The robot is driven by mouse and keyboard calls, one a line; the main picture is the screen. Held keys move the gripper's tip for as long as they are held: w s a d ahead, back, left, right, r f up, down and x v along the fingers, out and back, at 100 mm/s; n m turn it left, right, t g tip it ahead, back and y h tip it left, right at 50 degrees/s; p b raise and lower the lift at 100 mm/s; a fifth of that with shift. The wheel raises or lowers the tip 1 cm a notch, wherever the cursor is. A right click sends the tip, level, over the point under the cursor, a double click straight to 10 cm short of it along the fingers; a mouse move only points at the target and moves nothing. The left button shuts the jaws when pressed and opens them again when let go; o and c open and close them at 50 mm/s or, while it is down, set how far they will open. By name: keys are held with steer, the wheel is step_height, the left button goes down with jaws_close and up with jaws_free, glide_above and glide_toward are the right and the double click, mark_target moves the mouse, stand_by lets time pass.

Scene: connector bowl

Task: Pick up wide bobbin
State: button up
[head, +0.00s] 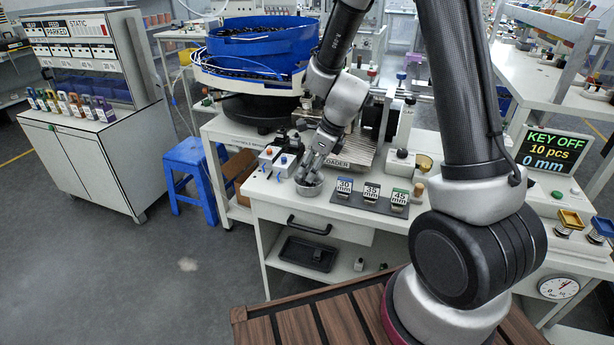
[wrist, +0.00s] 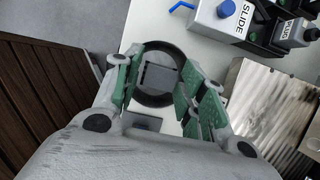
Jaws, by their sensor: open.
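A short, round grey piece (head: 309,189), which looks like the wide bobbin, stands on the white bench top near its front left edge. In the wrist view the round piece (wrist: 153,99) shows a dark rim around a grey middle. My gripper (head: 313,170) points down over it. In the wrist view my gripper (wrist: 160,73) is open, with green-padded fingers on either side of the round piece. I cannot tell whether the fingers touch it. The fingers hide parts of its sides.
A dark tray (head: 350,201) with blocks marked 30, 35 and 45 mm sits to the right. A white SLIDE box (wrist: 222,19) and a ribbed metal plate (wrist: 268,105) are close by. A blue stool (head: 190,165) stands left of the bench.

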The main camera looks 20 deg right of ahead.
steer(key=shift+x, duration=0.8)
steer(key=shift+d, duration=0.1)
steer(key=c, duration=0.4)
steer(key=shift+c, duration=0.2)
